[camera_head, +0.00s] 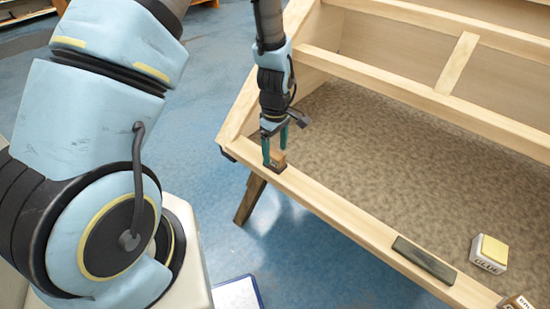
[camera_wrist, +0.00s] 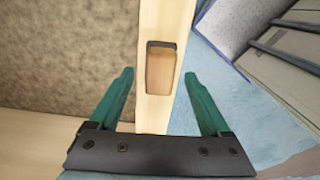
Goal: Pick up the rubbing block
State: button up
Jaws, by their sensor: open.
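A small wooden block with a dark base, which looks like the rubbing block (camera_head: 277,163), stands on the front rail of the wooden frame, near its left corner. My gripper (camera_head: 274,151) points down over it, with its teal fingers open. In the wrist view the block (camera_wrist: 160,70) shows between the two open fingers of my gripper (camera_wrist: 160,76), with gaps on both sides. The fingers do not appear to touch it. I cannot tell exactly how far down they reach beside it.
The wooden frame's front rail (camera_head: 335,209) runs toward the lower right. A dark flat bar (camera_head: 424,260) lies on it. A box marked glue (camera_head: 489,254) and another box (camera_head: 516,301) are at the lower right. The brown textured panel (camera_head: 400,150) behind the rail is mostly clear.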

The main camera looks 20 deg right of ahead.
jog(key=shift+f, duration=1.35)
grip_shut()
